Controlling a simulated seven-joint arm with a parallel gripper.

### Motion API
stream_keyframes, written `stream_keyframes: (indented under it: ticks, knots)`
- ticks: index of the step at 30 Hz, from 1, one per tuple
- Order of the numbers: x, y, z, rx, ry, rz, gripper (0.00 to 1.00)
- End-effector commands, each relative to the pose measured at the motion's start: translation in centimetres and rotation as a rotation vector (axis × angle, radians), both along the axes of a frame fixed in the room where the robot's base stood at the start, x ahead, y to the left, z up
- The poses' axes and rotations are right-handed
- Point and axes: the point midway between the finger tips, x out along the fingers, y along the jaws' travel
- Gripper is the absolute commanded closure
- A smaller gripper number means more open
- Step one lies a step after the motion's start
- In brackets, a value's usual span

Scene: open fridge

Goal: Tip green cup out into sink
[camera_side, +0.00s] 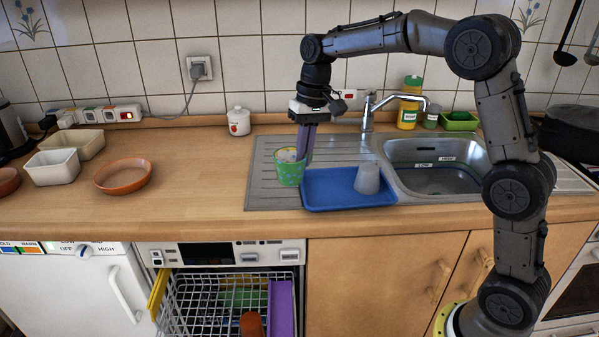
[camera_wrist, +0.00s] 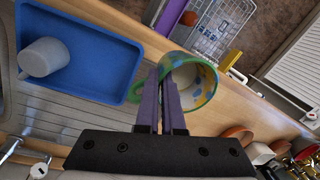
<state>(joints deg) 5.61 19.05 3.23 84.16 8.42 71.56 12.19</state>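The green cup (camera_side: 288,170), patterned with colored spots, is upright at the left part of the steel drainboard, beside a blue tray. In the wrist view the cup (camera_wrist: 207,88) shows its open mouth and pale inside, with its green handle (camera_wrist: 136,93) to the left. My gripper (camera_side: 305,158) points down at the cup's right rim. In the wrist view its purple fingers (camera_wrist: 166,75) are nearly together, seemingly with the cup's wall between them. Whether the cup touches the drainboard is unclear. The sink basin (camera_side: 437,177) is to the right, past the tray.
The blue tray (camera_side: 325,197) holds a grey cup (camera_side: 367,178) between the green cup and the basin. A tap (camera_side: 368,112) stands behind. Bowls (camera_side: 123,176) sit left on the counter. An open dishwasher rack (camera_side: 205,300) is below the counter.

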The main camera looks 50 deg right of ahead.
Motion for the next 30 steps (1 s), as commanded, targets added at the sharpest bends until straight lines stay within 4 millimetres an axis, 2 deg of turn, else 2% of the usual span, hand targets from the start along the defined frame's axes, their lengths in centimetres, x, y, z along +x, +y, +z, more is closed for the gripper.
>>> stream_keyframes:
  ticks: [8,14,20,24,27,30]
  knots:
    - [-1.1,-6.6,0.0,-0.005,0.004,-0.263,1.00]
    - [-3.6,-14.0,-0.1,-0.008,0.007,-0.581,1.00]
    - [-8.1,-21.8,0.0,-0.008,0.009,-0.953,1.00]
    - [-12.1,-26.7,-0.1,-0.007,0.008,-1.214,1.00]
    - [-15.1,-29.5,0.0,-0.006,0.004,-1.389,1.00]
    - [-17.6,-31.5,-0.1,-0.003,0.002,-1.529,1.00]
